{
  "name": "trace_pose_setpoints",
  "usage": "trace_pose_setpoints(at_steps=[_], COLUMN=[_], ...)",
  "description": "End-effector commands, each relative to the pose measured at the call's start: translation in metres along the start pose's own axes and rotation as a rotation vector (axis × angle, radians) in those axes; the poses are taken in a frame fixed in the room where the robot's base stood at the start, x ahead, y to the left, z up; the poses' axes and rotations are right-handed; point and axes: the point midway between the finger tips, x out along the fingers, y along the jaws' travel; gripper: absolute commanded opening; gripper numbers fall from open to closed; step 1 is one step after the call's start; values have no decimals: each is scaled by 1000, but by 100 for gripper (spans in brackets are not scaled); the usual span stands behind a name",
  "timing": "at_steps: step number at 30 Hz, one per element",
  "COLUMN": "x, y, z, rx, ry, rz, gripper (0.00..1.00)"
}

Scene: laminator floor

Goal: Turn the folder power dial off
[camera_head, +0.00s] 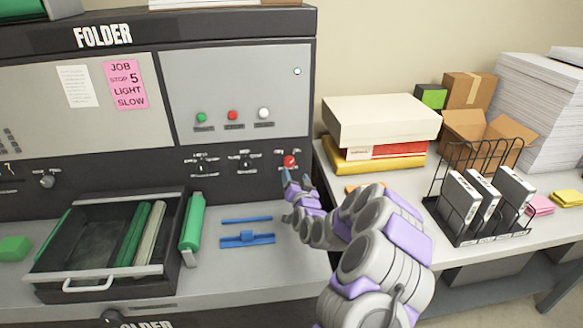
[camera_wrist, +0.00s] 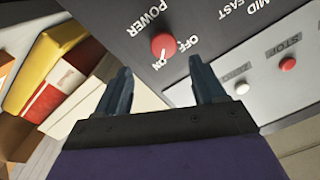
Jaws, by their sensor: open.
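The folder (camera_head: 235,80) is a large machine with a grey and black front, marked FOLDER. Its red power dial (camera_head: 290,161) sits at the right end of the lower dark panel. In the wrist view, the red power dial (camera_wrist: 163,45) has POWER, OFF and ON lettering around it, and a pale mark on its face points toward the ON side. My gripper (camera_head: 293,176) is just below the dial in the head view. In the wrist view, my gripper (camera_wrist: 162,85) is open and empty, its two blue-grey fingers apart with the dial beyond the gap between them.
Green, red and white buttons (camera_head: 232,115) are above the dial. A black tray (camera_head: 70,268) with green rollers and blue tools (camera_head: 247,238) lie on the ledge. Boxes (camera_head: 380,118) and a wire rack (camera_head: 435,202) stand on the right table.

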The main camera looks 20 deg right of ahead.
Motion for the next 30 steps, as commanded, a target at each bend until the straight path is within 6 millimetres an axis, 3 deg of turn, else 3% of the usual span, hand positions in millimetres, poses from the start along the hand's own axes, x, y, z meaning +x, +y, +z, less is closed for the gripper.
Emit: trace_pose_setpoints(at_steps=[15,21,30], x=[61,75,80], y=[1,1,0], z=[1,1,1], rx=[-2,-1,1], ry=[0,-2,-2], rz=[-1,0,0], gripper=[70,70,70])
